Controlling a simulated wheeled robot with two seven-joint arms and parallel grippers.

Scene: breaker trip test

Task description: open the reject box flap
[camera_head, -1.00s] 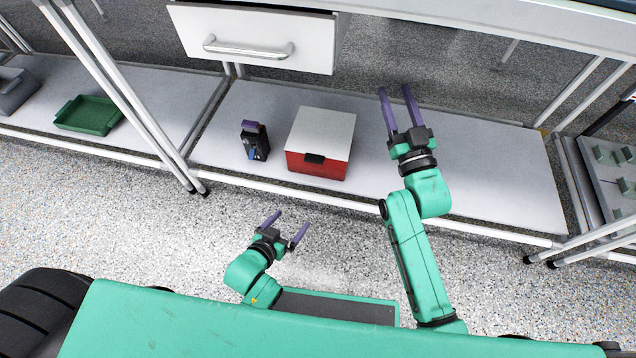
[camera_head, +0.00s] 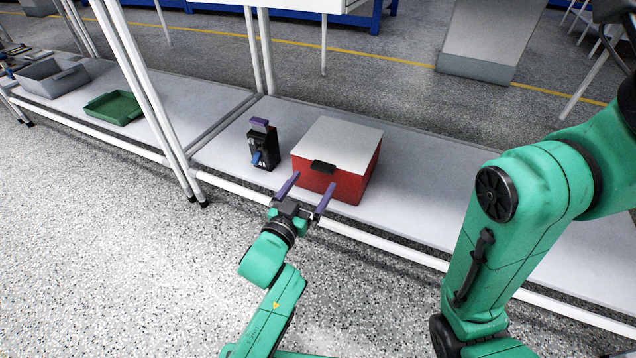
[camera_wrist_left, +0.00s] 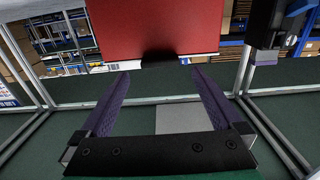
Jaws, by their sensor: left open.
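The reject box is a red box (camera_head: 350,187) with a flat white flap (camera_head: 338,137) on top, lying shut. A black handle (camera_head: 323,167) sticks out at the flap's front edge. My left gripper (camera_head: 314,181) is open in front of the box, its purple fingers pointing at the front face below the handle. In the left wrist view the red face (camera_wrist_left: 150,28) and the black handle (camera_wrist_left: 172,57) lie ahead, beyond the open fingertips (camera_wrist_left: 162,75). Nothing is between the fingers. My right arm fills the right side of the head view; its gripper is out of frame.
A black device (camera_head: 263,148) with a blue lever stands just left of the box on the low grey shelf (camera_head: 425,180). A green tray (camera_head: 113,107) and a grey bin (camera_head: 50,78) are farther left. White frame posts (camera_head: 150,100) stand left. The shelf right of the box is bare.

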